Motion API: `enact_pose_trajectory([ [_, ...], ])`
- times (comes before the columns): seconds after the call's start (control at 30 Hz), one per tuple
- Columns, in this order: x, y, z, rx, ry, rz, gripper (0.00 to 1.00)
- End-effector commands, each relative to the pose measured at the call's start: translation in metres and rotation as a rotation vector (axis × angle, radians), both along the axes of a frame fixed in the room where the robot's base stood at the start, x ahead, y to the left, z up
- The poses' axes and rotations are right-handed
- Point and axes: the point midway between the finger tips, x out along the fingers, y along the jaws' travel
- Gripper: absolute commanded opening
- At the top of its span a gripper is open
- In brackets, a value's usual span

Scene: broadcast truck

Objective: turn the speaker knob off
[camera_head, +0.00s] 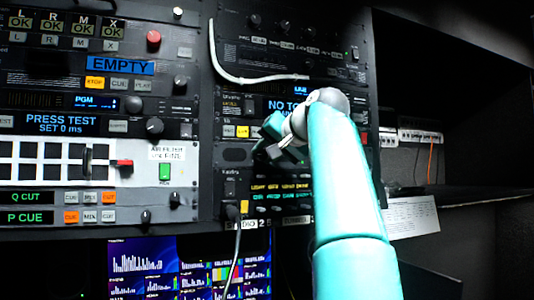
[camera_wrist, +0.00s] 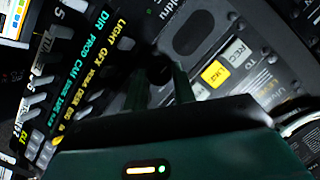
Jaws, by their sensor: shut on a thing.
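My gripper (camera_head: 268,146) reaches to the middle of the right-hand rack, with my teal arm coming up from below. In the wrist view my gripper (camera_wrist: 157,78) has its two fingers on either side of a small dark knob (camera_wrist: 160,67) and is shut on it. The knob sits on the panel beside a dark oval speaker grille (camera_wrist: 195,33). The grille also shows in the head view (camera_head: 236,155), just left of my gripper. The knob's pointer cannot be made out, and in the head view the knob is hidden by my gripper.
A yellow lit button (camera_wrist: 214,73) and a REC button (camera_wrist: 237,50) lie close to the grille. A row of lit labels (camera_wrist: 88,70) runs beside my fingers. A white cable (camera_head: 240,78) hangs above, and monitors (camera_head: 185,268) stand below the racks.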

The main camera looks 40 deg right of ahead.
Motion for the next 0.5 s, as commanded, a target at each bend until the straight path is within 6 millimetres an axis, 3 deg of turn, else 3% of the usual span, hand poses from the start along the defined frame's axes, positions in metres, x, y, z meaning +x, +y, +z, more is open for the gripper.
enact_pose_trajectory([
  [0.5, 0.0020, 0.0058, 0.0010, -0.471, 0.122, 0.003, 0.04],
])
